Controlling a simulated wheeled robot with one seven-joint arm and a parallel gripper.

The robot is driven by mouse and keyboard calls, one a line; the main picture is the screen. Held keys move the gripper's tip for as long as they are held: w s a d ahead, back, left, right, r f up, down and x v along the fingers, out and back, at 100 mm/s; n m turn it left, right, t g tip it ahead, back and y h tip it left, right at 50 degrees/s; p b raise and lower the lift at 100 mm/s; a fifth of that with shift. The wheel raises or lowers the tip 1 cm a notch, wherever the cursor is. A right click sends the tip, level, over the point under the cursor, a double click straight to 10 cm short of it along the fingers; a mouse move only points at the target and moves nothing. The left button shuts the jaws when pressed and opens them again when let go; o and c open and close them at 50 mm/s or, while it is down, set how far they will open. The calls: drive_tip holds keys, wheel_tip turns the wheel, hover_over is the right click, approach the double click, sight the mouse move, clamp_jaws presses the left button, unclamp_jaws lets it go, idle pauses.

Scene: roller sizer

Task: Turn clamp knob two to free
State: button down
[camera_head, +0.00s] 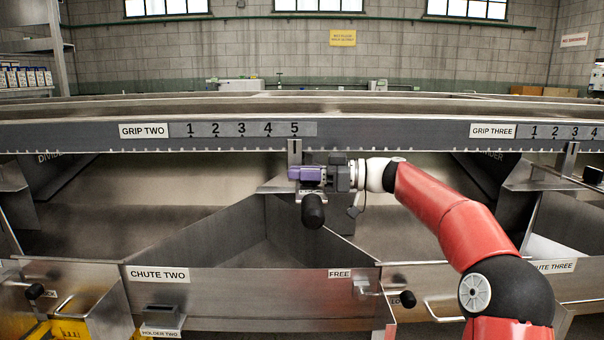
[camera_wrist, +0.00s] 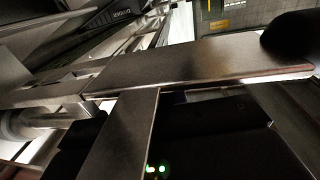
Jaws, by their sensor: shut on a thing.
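The grip two scale plate (camera_head: 243,129) is on the front rail, with a pointer bracket (camera_head: 295,150) hanging under the 5. Below it is a round black knob (camera_head: 313,211), which I take for clamp knob two, with a small, mostly covered label (camera_head: 309,190) just above it. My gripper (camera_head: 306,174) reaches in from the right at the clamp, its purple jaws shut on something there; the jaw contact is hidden. In the wrist view, a dark rounded shape (camera_wrist: 292,38) fills the upper right corner; I cannot tell which part it is.
Below is the chute two front (camera_head: 230,290) with a FREE label (camera_head: 340,273), a metal handle (camera_head: 368,290) and another black knob (camera_head: 407,299). The grip three plate (camera_head: 548,131) is at right. My arm crosses the right side. The chute's open trough surrounds the clamp.

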drive_tip(key=shift+r+g+p, duration=0.2)
drive_tip(key=shift+g+p, duration=0.1)
drive_tip(key=shift+p, duration=0.2)
drive_tip(key=shift+s+f+n+g+p, duration=0.15)
drive_tip(key=shift+n+g+p, duration=0.25)
drive_tip(key=shift+n+g, duration=0.35)
drive_tip(key=c, duration=1.4)
unclamp_jaws()
drive_tip(key=d, duration=0.7)
drive_tip(key=shift+d, duration=0.4)
